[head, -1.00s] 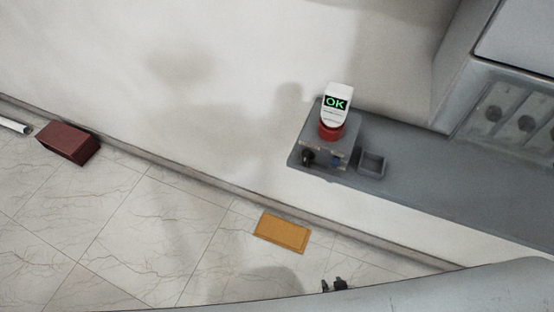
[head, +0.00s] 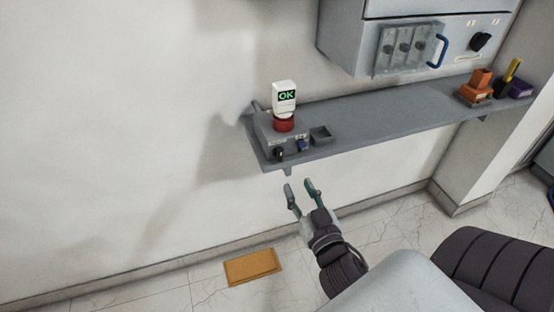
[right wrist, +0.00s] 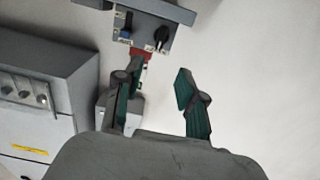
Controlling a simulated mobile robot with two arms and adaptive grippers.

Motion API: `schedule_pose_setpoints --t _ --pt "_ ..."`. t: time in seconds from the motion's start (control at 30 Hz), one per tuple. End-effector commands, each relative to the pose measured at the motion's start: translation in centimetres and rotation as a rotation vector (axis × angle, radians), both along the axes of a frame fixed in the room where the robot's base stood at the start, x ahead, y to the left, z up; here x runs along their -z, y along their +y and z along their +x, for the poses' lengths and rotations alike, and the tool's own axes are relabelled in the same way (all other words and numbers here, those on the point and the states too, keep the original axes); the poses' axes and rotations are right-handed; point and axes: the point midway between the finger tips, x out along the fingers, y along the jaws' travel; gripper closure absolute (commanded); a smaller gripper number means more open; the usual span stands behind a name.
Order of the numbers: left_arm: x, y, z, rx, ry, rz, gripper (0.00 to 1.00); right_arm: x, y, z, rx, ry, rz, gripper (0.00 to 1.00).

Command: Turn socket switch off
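A small grey box (head: 265,136) stands at the left end of the wall shelf. On its front are a black rotary knob (head: 279,153) and a blue part (head: 301,145); I cannot tell which is the socket switch. In the right wrist view the black knob (right wrist: 161,36) and the blue part (right wrist: 125,35) show near the top. A white device reading "OK" (head: 285,97) stands on a red base (head: 284,124) on the box. My right gripper (head: 299,184) is open and empty, below and in front of the box, apart from it. My left gripper is not in view.
A wall cabinet (head: 345,40) with a black knob (head: 480,42) hangs above. Orange (head: 476,88) and purple (head: 520,88) holders stand at right. An orange-brown box (head: 252,266) lies on the floor.

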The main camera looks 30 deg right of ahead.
Motion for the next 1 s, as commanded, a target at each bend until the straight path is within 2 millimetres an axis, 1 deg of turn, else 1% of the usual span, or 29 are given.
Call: schedule_pose_setpoints --t 0.03,0.2,0.4,0.5,0.6,0.7,1.0 --pt "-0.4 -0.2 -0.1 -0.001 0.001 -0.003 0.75 -0.4 -0.2 1.0 -0.002 -0.003 -0.004 0.60" --pt "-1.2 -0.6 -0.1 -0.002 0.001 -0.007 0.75 -0.5 -1.0 4.5 -0.002 -0.004 -0.004 0.60" --pt "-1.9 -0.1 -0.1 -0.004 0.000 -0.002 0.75 -0.3 -2.0 8.5 -0.002 -0.001 -0.002 0.60" --pt "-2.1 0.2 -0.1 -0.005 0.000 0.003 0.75 -0.2 -2.4 10.1 0.000 0.000 -0.003 0.60" --pt "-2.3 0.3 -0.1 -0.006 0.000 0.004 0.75 -0.1 -2.7 11.2 -0.001 0.000 -0.002 0.60" --pt "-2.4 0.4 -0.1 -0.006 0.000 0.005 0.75 -0.1 -2.8 11.8 -0.001 0.001 -0.001 0.60" --pt "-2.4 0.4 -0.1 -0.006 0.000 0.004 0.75 0.0 -2.9 12.1 -0.001 0.002 0.000 0.60"
